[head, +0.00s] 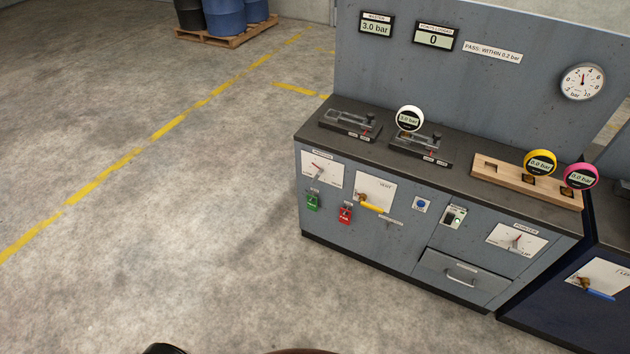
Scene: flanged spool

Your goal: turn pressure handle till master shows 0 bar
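The master display (376,26) on the bench's upright back panel reads 3.0 bar. On the bench front, a white dial plate (322,168) at the left has a small red pointer; its label is too small to read surely. Beside it a plate marked VENT (376,189) carries a yellow lever (373,207). Another white plate with a red pointer (516,238) sits at the right of the front. I cannot tell surely which of these is the pressure handle. Neither of my grippers is in view.
The grey bench (370,240) has two clamp fixtures on top, one with a white gauge (410,119). A wooden rack (500,179) holds yellow (540,162) and pink (580,176) gauges. A dark blue cabinet (560,325) adjoins at right. The floor left of the bench is clear.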

